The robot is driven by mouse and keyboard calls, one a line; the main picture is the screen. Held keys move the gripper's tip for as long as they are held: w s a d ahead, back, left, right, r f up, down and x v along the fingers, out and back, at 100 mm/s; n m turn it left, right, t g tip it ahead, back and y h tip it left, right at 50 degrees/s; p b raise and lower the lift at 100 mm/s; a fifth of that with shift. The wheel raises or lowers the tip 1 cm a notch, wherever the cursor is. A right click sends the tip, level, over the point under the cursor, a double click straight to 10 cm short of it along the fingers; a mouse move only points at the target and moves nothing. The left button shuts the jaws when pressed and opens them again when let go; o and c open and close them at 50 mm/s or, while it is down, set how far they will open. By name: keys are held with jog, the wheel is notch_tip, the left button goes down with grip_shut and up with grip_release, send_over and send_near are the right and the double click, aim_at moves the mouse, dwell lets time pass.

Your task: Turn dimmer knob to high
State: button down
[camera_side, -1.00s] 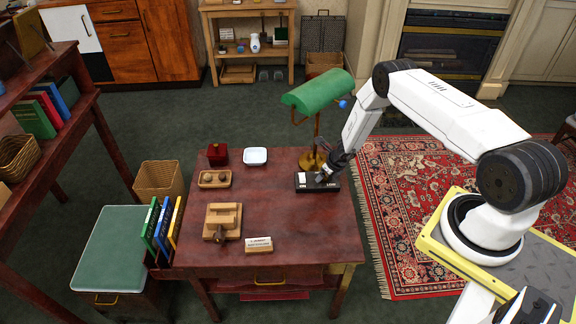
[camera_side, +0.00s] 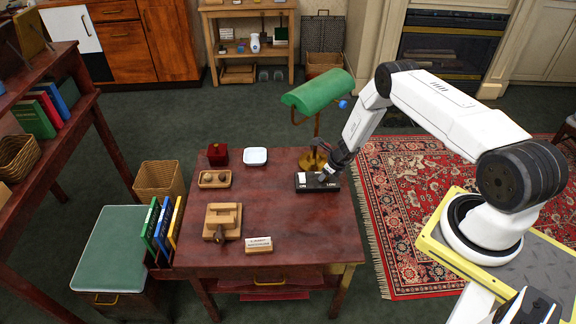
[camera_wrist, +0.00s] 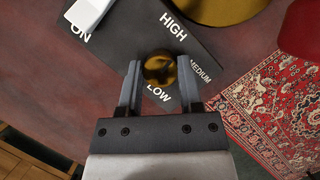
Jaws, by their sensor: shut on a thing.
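The black dimmer box (camera_side: 305,189) sits on the red-brown table near its right edge, below the green lamp. In the wrist view the box (camera_wrist: 135,30) has the labels ON, HIGH, MEDIUM and LOW and a white switch (camera_wrist: 88,12). The brass dimmer knob (camera_wrist: 160,68) stands between the fingertips of my gripper (camera_wrist: 160,75), which is shut on it. The LOW label is between my fingers, below the knob; HIGH is above it and MEDIUM to its right. I cannot make out a pointer on the knob. In the side view my gripper (camera_side: 330,170) is over the box's right half.
A green-shaded lamp (camera_side: 318,90) with a brass base stands just behind the box, close to my wrist. A white dish (camera_side: 255,156), a red box (camera_side: 217,154) and wooden trays lie further left. The table's middle is clear.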

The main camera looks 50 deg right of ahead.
aim_at(333, 182)
jog(key=shift+n, duration=0.4)
jog(key=shift+n+y, duration=0.6)
jog(key=shift+n, duration=0.5)
jog(key=shift+c, duration=1.3)
grip_release()
jog(key=shift+d+r, duration=0.1)
jog(key=shift+r, duration=0.1)
jog(key=v, duration=0.7)
jog(key=shift+r, duration=0.2)
